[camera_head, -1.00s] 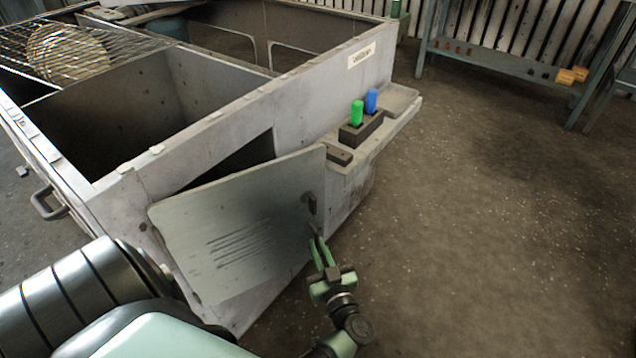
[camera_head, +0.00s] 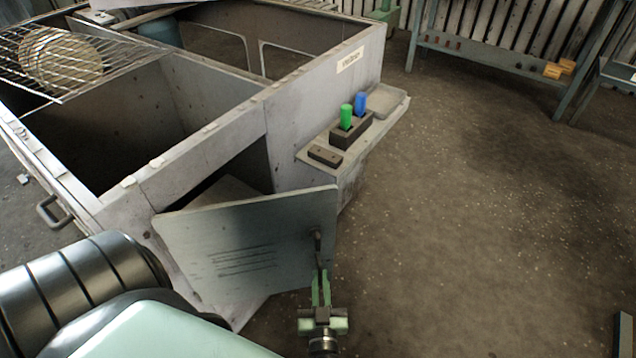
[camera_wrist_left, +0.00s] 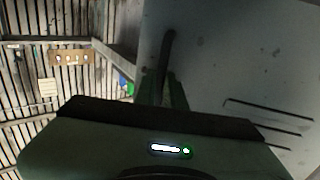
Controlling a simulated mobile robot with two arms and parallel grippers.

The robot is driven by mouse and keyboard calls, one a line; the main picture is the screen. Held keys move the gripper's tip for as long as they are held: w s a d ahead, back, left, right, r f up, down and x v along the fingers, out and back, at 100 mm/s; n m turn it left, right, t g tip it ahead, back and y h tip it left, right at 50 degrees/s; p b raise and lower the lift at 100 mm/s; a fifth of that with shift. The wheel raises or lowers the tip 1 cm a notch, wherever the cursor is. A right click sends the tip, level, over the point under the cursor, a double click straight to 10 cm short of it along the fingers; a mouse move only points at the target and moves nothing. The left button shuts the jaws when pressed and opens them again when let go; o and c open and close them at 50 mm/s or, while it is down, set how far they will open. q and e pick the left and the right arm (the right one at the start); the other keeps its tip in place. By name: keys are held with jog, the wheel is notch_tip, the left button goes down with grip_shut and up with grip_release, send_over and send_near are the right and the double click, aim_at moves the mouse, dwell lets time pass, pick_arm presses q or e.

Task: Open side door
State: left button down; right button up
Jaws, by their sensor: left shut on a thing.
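The side door (camera_head: 255,235) is a grey flat panel with several slots. It stands swung out from the housing wall, hinged at its left side, with a dark opening (camera_head: 245,172) showing behind it. The dark door handle (camera_head: 316,238) is near its free right edge. My left gripper (camera_head: 320,275) has green fingers shut on the handle in front of the door. In the left wrist view the handle (camera_wrist_left: 167,48) rises from between the fingers (camera_wrist_left: 163,90), beside the door panel (camera_wrist_left: 240,60). My right gripper is not in view.
A ledge (camera_head: 310,155) on the housing, right of the opening, carries a dark block (camera_head: 350,130) with a green and a blue piece. A workbench (camera_head: 480,58) stands at the back right. The floor (camera_head: 480,220) right of the door is clear.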

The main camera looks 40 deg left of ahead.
pick_arm(q)
jog(key=s+d+m+t+h+p, duration=0.1)
jog(key=s+d+m+h, duration=0.1)
jog(key=s+h, duration=0.3)
jog(key=s+d+m+t+h, duration=0.1)
jog(key=s+d+m+h, duration=0.2)
jog(key=s, duration=0.9)
jog(key=s+d+m+t+h+p, duration=0.1)
jog(key=s+d+m+t+h, duration=0.1)
jog(key=s+m+h, duration=0.3)
jog(key=shift+s+d+h+p, duration=0.45)
jog(key=shift+s+h, duration=0.45)
jog(key=shift+s, duration=0.9)
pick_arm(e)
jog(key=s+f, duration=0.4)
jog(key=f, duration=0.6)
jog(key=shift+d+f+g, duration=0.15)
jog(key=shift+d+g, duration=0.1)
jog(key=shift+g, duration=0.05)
pick_arm(q)
jog(key=c, duration=1.5)
grip_release()
